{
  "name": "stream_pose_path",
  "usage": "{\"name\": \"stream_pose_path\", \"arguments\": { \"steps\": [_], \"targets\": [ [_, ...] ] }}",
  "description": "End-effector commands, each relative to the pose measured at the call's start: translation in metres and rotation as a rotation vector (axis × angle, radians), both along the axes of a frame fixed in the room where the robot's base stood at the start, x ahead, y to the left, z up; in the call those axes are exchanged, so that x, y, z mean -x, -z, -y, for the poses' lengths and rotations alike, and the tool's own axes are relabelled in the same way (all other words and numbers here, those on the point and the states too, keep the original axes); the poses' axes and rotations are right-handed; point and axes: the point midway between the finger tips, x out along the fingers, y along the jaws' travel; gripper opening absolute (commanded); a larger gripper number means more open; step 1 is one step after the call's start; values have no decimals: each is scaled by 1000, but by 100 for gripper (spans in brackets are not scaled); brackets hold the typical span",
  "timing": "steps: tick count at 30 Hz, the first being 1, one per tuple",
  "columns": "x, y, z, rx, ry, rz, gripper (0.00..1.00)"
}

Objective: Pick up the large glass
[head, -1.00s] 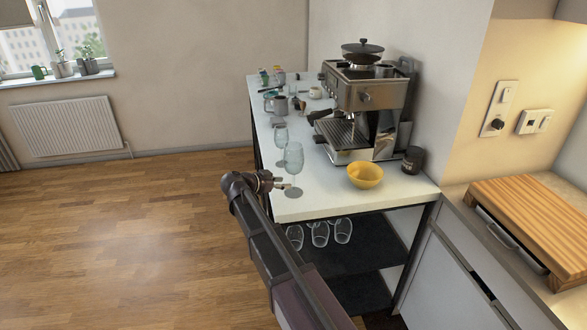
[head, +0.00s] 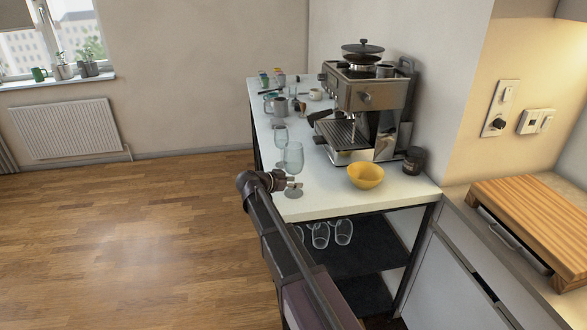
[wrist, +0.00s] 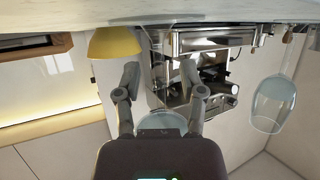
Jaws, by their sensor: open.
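The large glass (head: 293,158) is a clear stemmed glass standing upright near the front left edge of the white counter. A second, smaller-looking stemmed glass (head: 281,136) stands just behind it. In the wrist view, which is upside down, my gripper (wrist: 159,80) is open. A pale glass bowl (wrist: 164,122) shows between the fingers, partly hidden by the gripper body. Another stemmed glass (wrist: 272,103) shows clear at the right. I cannot tell whether the fingers touch the glass.
A coffee machine (head: 368,110) stands behind the glasses, with a yellow bowl (head: 365,176) and a dark jar (head: 413,160) nearby. Mugs (head: 280,106) and small items crowd the far end. Upturned glasses (head: 320,235) sit on the lower shelf. Floor at the left is clear.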

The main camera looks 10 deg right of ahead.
Motion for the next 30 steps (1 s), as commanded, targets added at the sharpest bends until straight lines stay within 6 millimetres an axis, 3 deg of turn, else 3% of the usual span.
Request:
{"name": "stream_pose_path", "arguments": {
  "steps": [5,11,30],
  "targets": [
    [0,0,0,0,0,0,52],
    [0,0,0,0,0,0,0],
    [0,-1,0,0,1,0,0]
  ]
}}
